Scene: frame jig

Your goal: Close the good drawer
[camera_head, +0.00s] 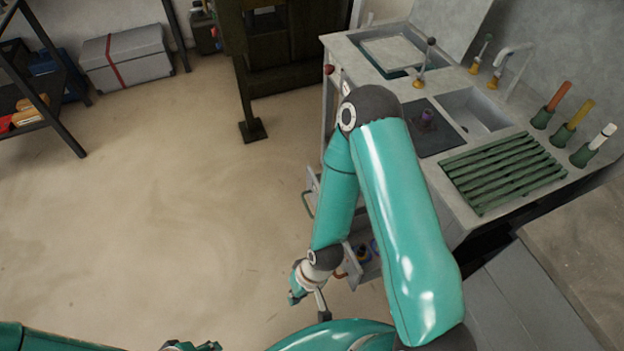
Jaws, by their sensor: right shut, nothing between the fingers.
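A workbench unit (455,205) stands at the right with drawers on its left side. One drawer with a green handle (307,204) sticks out, partly behind my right arm. A lower drawer (371,271) is also pulled out and holds small dark and blue items; an orange-brown handle (340,275) shows at its front. I cannot tell which is the good drawer. My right gripper (312,298) is shut and empty, near the lower drawer's front; contact cannot be made out. My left gripper (190,346) is cut off at the bottom edge.
The bench top carries a sink (476,112), a green slatted rack (503,172) and several colored-handled tools in holders. A grey box (126,58) and a dark shelf stand at the back left. The floor (160,210) left of the drawers is clear.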

